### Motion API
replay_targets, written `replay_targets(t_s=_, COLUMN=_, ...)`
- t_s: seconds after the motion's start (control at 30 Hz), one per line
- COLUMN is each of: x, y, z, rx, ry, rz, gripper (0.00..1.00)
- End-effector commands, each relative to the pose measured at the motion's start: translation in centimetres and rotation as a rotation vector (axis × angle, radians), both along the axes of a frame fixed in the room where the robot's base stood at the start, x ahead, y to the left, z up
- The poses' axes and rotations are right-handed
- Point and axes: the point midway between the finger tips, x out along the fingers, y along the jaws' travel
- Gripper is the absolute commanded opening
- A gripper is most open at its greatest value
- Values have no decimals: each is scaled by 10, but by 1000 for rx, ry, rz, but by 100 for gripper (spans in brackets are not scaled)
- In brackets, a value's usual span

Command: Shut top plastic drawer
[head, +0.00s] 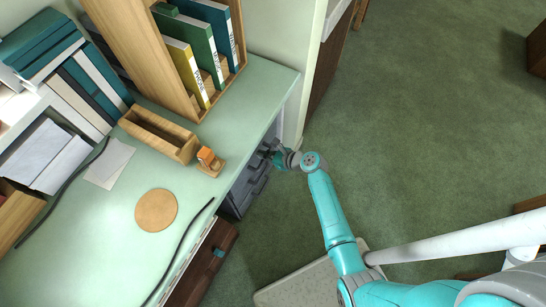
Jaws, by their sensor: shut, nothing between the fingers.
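A grey plastic drawer unit (249,188) stands under the front edge of the green desk, partly hidden by the desktop. Several drawer fronts show, seen steeply from above. My gripper (270,152) is shut and empty at the upper end of the unit, close to the desk edge. I cannot tell whether it touches a drawer, or how far the top drawer stands out.
The green desktop (110,225) overhangs the unit. On it are a tape dispenser (209,161), a wooden box (158,135), a round cork mat (156,210) and a book rack (150,60). A brown drawer (205,265) is at lower left. Green carpet (430,130) is open at right.

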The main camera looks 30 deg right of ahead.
Motion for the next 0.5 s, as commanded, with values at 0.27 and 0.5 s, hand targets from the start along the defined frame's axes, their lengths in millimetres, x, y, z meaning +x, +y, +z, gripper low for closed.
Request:
replay_targets(t_s=0.27, x=11, y=8, z=0, rx=0, ry=0, rz=0, gripper=0)
replay_targets(t_s=0.5, x=11, y=8, z=0, rx=1, ry=1, rz=-1, gripper=0)
